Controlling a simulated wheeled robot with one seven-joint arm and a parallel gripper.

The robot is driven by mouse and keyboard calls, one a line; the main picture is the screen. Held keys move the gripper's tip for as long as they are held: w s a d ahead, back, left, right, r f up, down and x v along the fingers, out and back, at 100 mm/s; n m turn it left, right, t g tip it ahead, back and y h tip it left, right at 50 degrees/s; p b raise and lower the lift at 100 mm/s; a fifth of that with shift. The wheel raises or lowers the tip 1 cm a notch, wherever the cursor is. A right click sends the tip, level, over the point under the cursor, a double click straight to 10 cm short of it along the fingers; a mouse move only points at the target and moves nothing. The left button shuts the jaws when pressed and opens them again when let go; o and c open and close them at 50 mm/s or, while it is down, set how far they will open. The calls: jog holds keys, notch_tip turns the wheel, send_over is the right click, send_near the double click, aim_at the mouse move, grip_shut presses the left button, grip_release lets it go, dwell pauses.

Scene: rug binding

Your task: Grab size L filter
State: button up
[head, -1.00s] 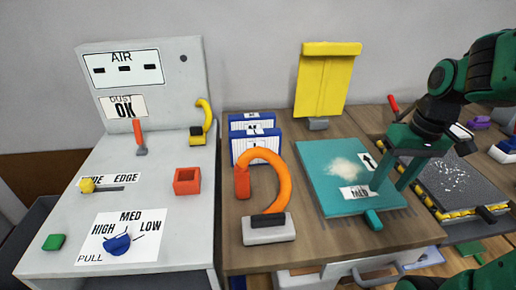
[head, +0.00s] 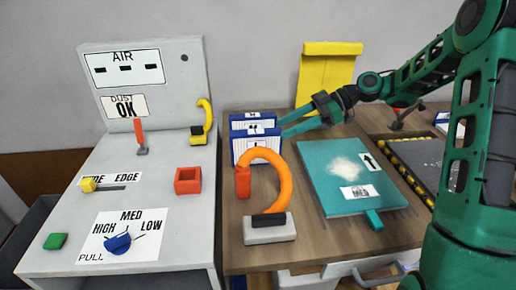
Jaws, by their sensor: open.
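Blue-framed filters with white pleats stand upright in a short row on the wooden bench, in the head view. The front filter (head: 243,151) is partly hidden by the orange hose. A filter behind it (head: 240,122) shows mostly its top part. Each has a small white label on top, too small to read surely, so I cannot tell which is size L. My gripper (head: 282,129) is open, reaching in from the right. Its fingertips are at the right edge of the filters; whether they touch or straddle one, I cannot tell.
An orange hose (head: 281,180) on a grey base arches in front of the filters. A teal panel (head: 325,178) with dust and a label lies to the right. A yellow sheet (head: 322,75) stands behind. The grey control console (head: 60,215) is at left.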

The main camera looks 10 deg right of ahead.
aim_at(256, 140)
jog(key=shift+a+n, duration=0.3)
jog(key=shift+a, duration=0.25)
jog(key=x, duration=1)
jog(key=shift+w, duration=0.1)
jog(key=c, duration=1.2)
